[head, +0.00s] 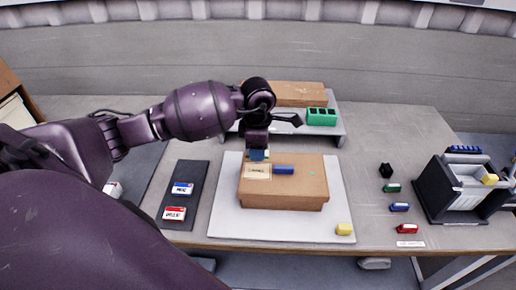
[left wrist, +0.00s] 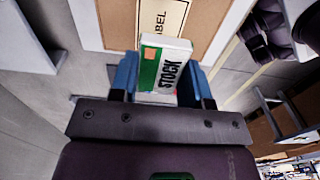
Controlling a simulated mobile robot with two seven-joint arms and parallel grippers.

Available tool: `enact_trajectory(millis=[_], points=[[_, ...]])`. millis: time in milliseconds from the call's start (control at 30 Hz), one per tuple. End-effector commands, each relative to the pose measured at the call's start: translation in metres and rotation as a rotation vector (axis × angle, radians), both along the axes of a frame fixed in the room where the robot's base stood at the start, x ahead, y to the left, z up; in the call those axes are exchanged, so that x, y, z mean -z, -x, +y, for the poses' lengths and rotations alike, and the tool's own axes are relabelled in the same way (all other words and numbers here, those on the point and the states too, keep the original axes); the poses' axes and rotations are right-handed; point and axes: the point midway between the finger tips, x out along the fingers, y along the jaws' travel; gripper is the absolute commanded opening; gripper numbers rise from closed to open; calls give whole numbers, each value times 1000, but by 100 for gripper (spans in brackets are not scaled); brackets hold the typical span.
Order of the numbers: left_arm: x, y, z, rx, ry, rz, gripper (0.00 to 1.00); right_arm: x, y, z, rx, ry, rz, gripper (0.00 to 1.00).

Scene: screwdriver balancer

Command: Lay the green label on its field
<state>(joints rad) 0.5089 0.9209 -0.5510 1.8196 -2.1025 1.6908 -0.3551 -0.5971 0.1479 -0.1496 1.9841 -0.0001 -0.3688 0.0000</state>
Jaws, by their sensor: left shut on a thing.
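The green label (left wrist: 165,66), a small white piece with a green band and the word STOCK, sits between the blue fingers of my left gripper (left wrist: 162,82), which is shut on it. In the head view my left gripper (head: 258,156) is over the back left of the brown cardboard box (head: 283,197). The label can hardly be made out there. The pale field marked LABEL (head: 257,172) lies on the box top, just in front of the gripper. It also shows in the left wrist view (left wrist: 162,18), beyond the label and partly covered by it. My right gripper is out of view.
The box stands on a pale board (head: 225,222) with a yellow block (head: 344,229). A dark mat (head: 183,170) holds blue (head: 182,188) and red (head: 175,213) labels. Small coloured pieces lie at right.

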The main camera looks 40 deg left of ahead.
Motion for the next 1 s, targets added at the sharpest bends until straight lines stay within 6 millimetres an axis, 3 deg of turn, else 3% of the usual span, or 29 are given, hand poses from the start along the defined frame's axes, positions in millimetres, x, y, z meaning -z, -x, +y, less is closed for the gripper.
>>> enact_trajectory(millis=[600,1000], points=[[34,0,1,-17,1,3,15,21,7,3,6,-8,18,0],[35,0,2,-16,0,0,15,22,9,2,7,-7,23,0]])
